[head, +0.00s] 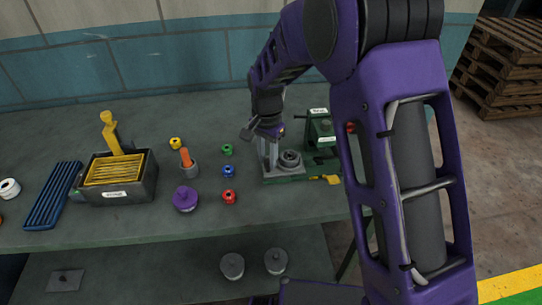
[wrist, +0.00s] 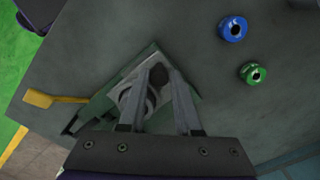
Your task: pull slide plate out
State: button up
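Whether the fingertips touch the plate cannot be told.
A yellow handle (head: 325,179) lies at the machine's front. Green (head: 227,149), blue (head: 228,170) and red (head: 229,197) small rings stand left of the plate. A purple knobbed disc (head: 185,199) and a dark box (head: 125,190) are further left. My arm hides the machine's right side.

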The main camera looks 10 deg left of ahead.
jog(key=o, duration=0.4)
jog(key=shift+s+a, duration=0.1)
jog(key=shift+a, duration=0.2)
jog(key=shift+d, duration=0.1)
jog(key=shift+r, duration=0.15)
notch_tip(320, 180, up, 17)
jog(key=shift+p, duration=0.35)
jog(key=shift+r, duration=0.1)
